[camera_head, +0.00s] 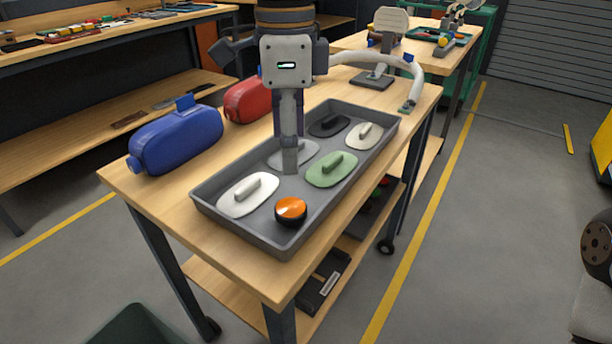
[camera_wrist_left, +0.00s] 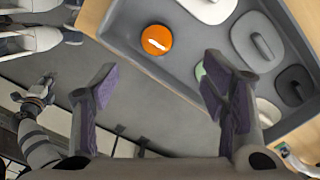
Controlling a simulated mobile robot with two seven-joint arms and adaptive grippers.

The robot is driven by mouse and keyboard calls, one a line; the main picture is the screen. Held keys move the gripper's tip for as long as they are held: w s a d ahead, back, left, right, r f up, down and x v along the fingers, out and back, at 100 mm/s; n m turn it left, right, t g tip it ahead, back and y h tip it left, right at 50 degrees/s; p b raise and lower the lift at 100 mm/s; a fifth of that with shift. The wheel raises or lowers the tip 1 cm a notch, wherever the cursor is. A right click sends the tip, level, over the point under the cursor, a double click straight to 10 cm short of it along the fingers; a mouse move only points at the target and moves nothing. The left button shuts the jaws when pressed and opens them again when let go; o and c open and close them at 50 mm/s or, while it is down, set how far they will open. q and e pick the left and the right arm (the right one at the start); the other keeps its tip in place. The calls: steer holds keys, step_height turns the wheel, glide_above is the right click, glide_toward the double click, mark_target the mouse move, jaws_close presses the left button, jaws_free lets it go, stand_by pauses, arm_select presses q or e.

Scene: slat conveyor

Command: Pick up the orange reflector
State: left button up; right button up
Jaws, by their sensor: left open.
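The orange reflector (camera_head: 291,210) is a round, dark-rimmed disc at the near corner of the grey tray (camera_head: 232,222). It also shows in the left wrist view (camera_wrist_left: 157,40), beyond the gap between my fingertips. My left gripper (camera_head: 290,168) points down over the tray, behind the reflector in the head view and apart from it. The left wrist view shows its purple-padded fingers (camera_wrist_left: 159,68) wide apart with nothing between them. What looks like my right gripper (camera_wrist_left: 38,92) shows small at the left of the wrist view; its jaws are unclear.
Handled plates share the tray: white (camera_head: 240,203), green (camera_head: 322,176), light grey (camera_head: 308,147), black (camera_head: 329,126) and off-white (camera_head: 365,141). A blue container (camera_head: 175,142) and a red one (camera_head: 245,103) stand beside the tray. A white curved arm-like device (camera_head: 402,62) is behind.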

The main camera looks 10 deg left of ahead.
arm_select(q)
glide_above(287, 207)
steer(key=s, duration=0.1)
steer(key=f, duration=0.5)
steer(key=shift+d, duration=0.3)
steer(key=f, duration=0.4)
steer(key=w+f, duration=0.1)
steer(key=f, duration=0.1)
steer(key=shift+a+f, duration=0.25)
steer(key=shift+f, duration=0.1)
steer(key=c, duration=1)
